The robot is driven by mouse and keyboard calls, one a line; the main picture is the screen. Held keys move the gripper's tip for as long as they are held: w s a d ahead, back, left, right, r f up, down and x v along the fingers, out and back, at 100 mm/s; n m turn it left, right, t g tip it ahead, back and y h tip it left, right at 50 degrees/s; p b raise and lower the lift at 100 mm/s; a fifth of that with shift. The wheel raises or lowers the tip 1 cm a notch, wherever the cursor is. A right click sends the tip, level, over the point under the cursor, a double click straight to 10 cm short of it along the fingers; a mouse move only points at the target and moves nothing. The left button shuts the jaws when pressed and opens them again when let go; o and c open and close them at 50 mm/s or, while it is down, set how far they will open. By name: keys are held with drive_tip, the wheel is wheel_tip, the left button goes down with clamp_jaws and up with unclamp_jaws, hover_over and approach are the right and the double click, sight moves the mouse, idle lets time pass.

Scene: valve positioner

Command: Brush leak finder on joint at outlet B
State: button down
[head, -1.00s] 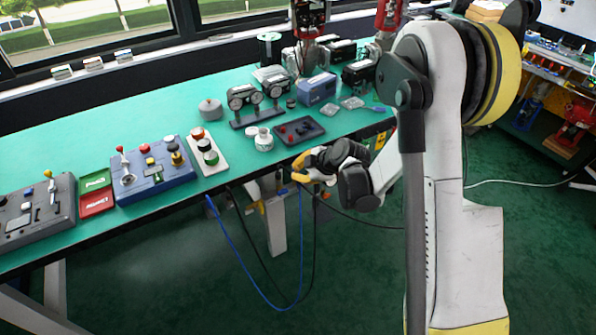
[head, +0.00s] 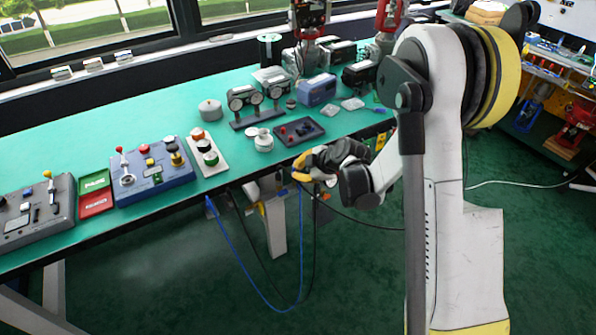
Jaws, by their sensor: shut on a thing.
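My gripper (head: 302,167), with yellow-orange fingers, is low at the table's front edge, in front of the dark tray with red knobs. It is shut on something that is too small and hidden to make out. A small white jar (head: 264,144) stands on the table to the left of that tray, apart from my gripper. A pale disc (head: 251,132) lies against the jar's back left side. A stand with two round gauges (head: 243,99) is behind the jar. A blue box-shaped device (head: 318,91) is to the right of the gauges. The label of outlet B and its joint cannot be made out.
The green table (head: 90,125) is bare at the back left. Control boxes (head: 150,175) line its front left. A dark tray (head: 300,131) lies just behind my gripper. Blue and black cables (head: 240,265) hang below the edge.

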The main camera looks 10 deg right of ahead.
drive_tip(key=shift+d, duration=0.1)
idle(0.3)
drive_tip(key=s+r+p, duration=0.1)
drive_tip(key=s+r, duration=0.3)
drive_tip(key=shift+s+a, duration=0.3)
drive_tip(key=shift+a, duration=0.05)
idle(0.3)
idle(0.5)
